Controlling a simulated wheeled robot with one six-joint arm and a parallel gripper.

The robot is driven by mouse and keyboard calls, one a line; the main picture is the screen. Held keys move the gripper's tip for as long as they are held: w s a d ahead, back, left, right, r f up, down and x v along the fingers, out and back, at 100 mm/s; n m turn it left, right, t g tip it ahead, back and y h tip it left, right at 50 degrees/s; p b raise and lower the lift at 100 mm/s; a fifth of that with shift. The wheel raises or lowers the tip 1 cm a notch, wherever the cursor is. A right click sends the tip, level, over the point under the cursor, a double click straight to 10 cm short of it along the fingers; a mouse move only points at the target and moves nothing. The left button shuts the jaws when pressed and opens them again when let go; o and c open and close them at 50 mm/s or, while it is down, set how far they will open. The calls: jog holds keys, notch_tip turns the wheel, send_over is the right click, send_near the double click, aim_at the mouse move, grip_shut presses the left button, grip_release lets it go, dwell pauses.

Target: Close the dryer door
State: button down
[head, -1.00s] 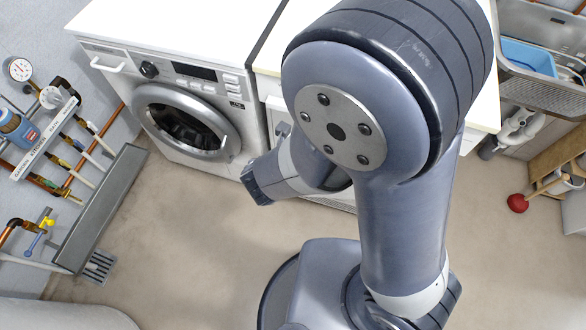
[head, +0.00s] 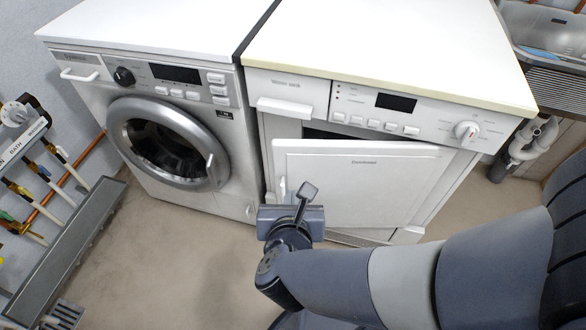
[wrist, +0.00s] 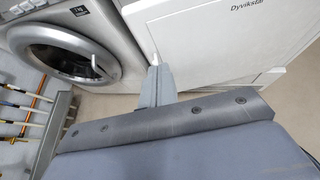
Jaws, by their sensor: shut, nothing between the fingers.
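The dryer (head: 420,105) is the white machine on the right in the head view. Its white door (head: 350,180) stands ajar, with a dark gap showing along the top. The door also fills the upper right of the wrist view (wrist: 205,45). My gripper (head: 305,195) is shut and empty, in front of the lower left part of the door, near its left edge. In the wrist view, the shut fingers (wrist: 156,80) overlap the door's left edge by a small white piece. I cannot tell whether they touch the door.
A washing machine (head: 145,88) with a round, shut door (head: 165,145) stands just left of the dryer. Pipes and a grey trough (head: 70,245) line the left wall. A metal sink (head: 555,40) with drain pipes is at the right. The floor (head: 170,265) in front is clear.

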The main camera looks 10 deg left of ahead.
jog(key=b, duration=0.3)
send_near(293, 158)
notch_tip(293, 158, down, 4)
jog(key=w, duration=0.4)
jog(key=shift+w+a+r, duration=0.15)
jog(key=shift+w+a, duration=0.1)
jog(key=shift+a, duration=0.05)
jog(key=shift+w+a, duration=0.1)
jog(key=shift+w, duration=0.35)
jog(key=shift+w, duration=0.2)
jog(key=w+m+h, duration=0.1)
jog(key=w, duration=0.2)
jog(key=w+a+m+h+p, duration=0.1)
jog(key=w, duration=0.2)
jog(key=w+m+h+p, duration=0.1)
jog(key=w, duration=0.3)
jog(key=shift+a+r, duration=0.1)
jog(key=shift+a, duration=0.1)
jog(key=shift+w+r, duration=0.1)
